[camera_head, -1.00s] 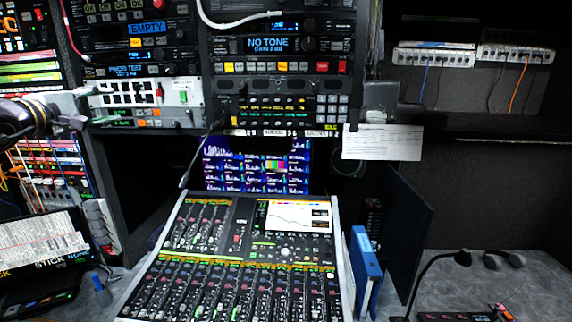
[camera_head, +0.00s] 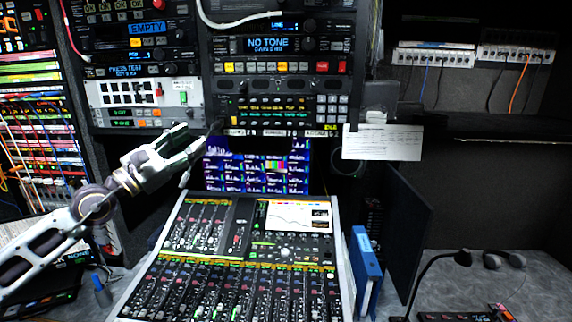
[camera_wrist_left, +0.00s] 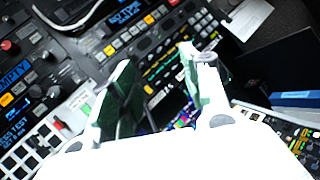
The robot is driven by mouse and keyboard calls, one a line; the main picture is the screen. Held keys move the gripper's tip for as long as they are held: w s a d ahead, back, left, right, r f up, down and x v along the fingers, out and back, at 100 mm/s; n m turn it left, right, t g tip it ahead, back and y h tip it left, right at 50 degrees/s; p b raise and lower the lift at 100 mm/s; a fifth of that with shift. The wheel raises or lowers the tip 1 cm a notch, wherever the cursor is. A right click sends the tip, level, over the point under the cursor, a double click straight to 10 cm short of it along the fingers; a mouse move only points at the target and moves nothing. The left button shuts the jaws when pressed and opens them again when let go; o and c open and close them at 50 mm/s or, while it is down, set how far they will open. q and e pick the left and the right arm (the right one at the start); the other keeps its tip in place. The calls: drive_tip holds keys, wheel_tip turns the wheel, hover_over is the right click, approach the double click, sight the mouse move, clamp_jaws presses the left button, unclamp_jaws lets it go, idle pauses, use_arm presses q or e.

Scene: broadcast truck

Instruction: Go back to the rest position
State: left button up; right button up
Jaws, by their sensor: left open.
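My left gripper (camera_head: 200,142) is at the left of the head view, with its arm coming in from the lower left. Its fingers are raised in front of the lower edge of the equipment rack (camera_head: 270,88) and left of the screen. In the left wrist view the two fingers (camera_wrist_left: 160,90) are spread apart with nothing between them. Rack panels with buttons show beyond them. My right gripper is not in view.
The mixing console (camera_head: 250,245) stands below and right of my left gripper, with a multi-picture screen (camera_head: 255,170) behind it. A blue binder (camera_head: 366,265) stands at its right. A gooseneck microphone (camera_head: 440,257) and headset (camera_head: 503,259) are on the right desk.

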use_arm(q)
drive_tip(key=s+a+f+m+g+y, duration=0.1)
drive_tip(key=s+a+f+m+y, duration=0.15)
drive_tip(key=f+m+y, duration=0.6)
drive_tip(key=s+a+f+m+g+y, duration=0.1)
drive_tip(key=s+a+f+m+y, duration=0.2)
drive_tip(key=f+m, duration=1.05)
drive_tip(key=s+a+f+m+g+y, duration=0.1)
drive_tip(key=s+f+m+y, duration=0.2)
drive_tip(key=f+m+y, duration=0.75)
drive_tip(key=s+d+f+n+g+h, duration=0.4)
drive_tip(key=s+f+g, duration=0.1)
drive_tip(key=s+f, duration=0.6)
drive_tip(key=s+d+f+n+g+h, duration=0.4)
drive_tip(key=s+f+g, duration=0.2)
drive_tip(key=s+f, duration=0.5)
wheel_tip(320, 180, down, 34)
drive_tip(key=s+b, duration=0.1)
drive_tip(key=s, duration=0.2)
drive_tip(key=s+a+f+g, duration=0.1)
drive_tip(key=s+a+f, duration=0.1)
drive_tip(key=s+f, duration=0.8)
drive_tip(key=s+a+f+g+b, duration=0.1)
drive_tip(key=s+a+f, duration=0.1)
drive_tip(key=s+f, duration=0.8)
drive_tip(key=shift+s+a+f+b, duration=0.2)
drive_tip(key=shift+s+f+b, duration=0.15)
drive_tip(key=shift+s, duration=0.55)
